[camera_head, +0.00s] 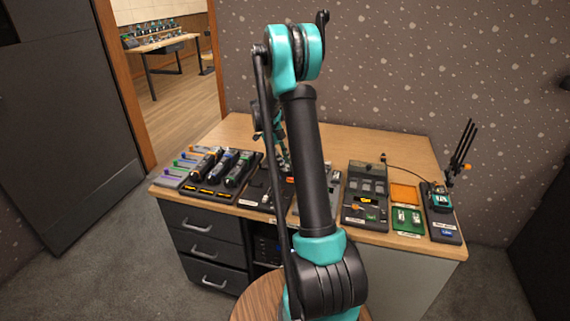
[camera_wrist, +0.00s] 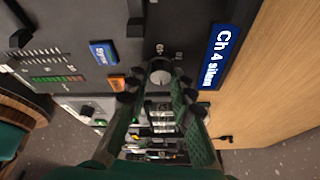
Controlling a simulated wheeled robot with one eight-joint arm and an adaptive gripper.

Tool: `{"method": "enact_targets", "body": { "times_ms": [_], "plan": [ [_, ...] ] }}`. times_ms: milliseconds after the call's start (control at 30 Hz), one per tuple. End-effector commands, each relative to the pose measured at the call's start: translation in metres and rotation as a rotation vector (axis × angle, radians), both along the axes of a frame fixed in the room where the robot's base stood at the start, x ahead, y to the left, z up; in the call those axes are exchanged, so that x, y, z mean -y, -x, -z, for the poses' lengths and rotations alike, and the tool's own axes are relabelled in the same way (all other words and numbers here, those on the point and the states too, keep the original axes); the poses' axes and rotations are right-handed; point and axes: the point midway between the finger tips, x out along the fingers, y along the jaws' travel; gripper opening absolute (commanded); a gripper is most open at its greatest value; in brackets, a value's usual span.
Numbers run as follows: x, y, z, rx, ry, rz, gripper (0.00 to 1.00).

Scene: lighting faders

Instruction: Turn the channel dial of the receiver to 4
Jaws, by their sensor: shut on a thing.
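In the wrist view the receiver's dark panel (camera_wrist: 75,25) fills the upper left. A round grey channel dial (camera_wrist: 160,74) stands on it, with small pale marks around it that I cannot read clearly. My gripper (camera_wrist: 158,88) has a green finger on either side of the dial and is shut on it. The fingers hide the dial's sides, and I cannot tell which number it points to. A blue label reading "Ch 4 silent" (camera_wrist: 215,57) lies to the right of the dial. In the head view my arm hides much of the middle of the desk.
A blue "Sync" piece (camera_wrist: 103,53) and an orange piece (camera_wrist: 117,83) sit left of the dial. In the head view the wooden desk (camera_head: 385,143) holds several devices along its front. Its back is mostly clear. A thin-rodded device (camera_head: 441,208) stands at the right end.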

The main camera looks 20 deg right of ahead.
Motion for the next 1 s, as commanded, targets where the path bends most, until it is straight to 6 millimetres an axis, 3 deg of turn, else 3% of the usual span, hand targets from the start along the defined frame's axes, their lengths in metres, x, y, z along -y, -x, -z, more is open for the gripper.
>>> {"method": "enact_targets", "body": {
  "times_ms": [500,533,700,1000],
  "plan": [
    [-0.0004,-0.0002,0.0005,0.001,-0.001,0.02,0.0],
    [-0.0004,-0.0002,0.0005,0.001,-0.001,0.02,0.23],
    [-0.0003,-0.0002,0.0004,0.001,-0.001,0.02,0.43],
    [-0.0005,-0.0005,-0.001,0.0,0.0,0.02,0.43]
  ]
}}
